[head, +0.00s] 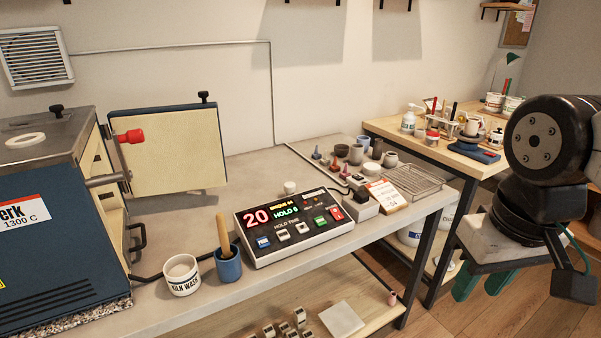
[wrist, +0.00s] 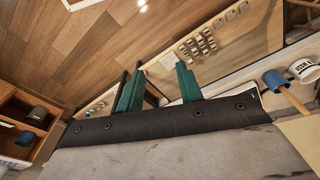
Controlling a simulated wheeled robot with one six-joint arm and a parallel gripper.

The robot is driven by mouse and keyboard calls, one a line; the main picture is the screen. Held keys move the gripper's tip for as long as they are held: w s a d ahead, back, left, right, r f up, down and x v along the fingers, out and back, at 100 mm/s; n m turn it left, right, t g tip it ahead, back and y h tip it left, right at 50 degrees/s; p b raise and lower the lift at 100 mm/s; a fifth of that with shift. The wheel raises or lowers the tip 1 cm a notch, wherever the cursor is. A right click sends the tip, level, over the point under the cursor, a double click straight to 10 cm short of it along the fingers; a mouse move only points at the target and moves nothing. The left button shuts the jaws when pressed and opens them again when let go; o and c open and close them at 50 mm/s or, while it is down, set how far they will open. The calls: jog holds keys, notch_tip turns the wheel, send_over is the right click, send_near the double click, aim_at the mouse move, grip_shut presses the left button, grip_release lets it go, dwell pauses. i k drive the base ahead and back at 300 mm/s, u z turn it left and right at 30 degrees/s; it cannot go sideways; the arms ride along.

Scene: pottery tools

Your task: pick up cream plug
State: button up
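A small cream plug (head: 290,187) stands on the grey worktop just behind the control box, in the middle of the head view. I cannot make it out in the wrist view. My gripper (head: 483,284) hangs at the right of the head view, beyond the worktop's right end and well away from the plug. Its two green fingers are apart with nothing between them. In the wrist view my gripper (wrist: 159,82) also shows spread fingers, with floor and a lower shelf behind them.
The control box (head: 295,226) stands directly in front of the plug. The kiln (head: 60,240) with its open door (head: 175,150) is at left. A kiln wash cup (head: 183,276) and blue cup (head: 229,266) stand near the front edge. Small pots and a wire rack (head: 413,182) crowd the right end.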

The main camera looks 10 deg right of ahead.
aim_at(289, 187)
jog(key=u, duration=0.15)
jog(key=i, duration=1.1)
jog(key=u, duration=0.25)
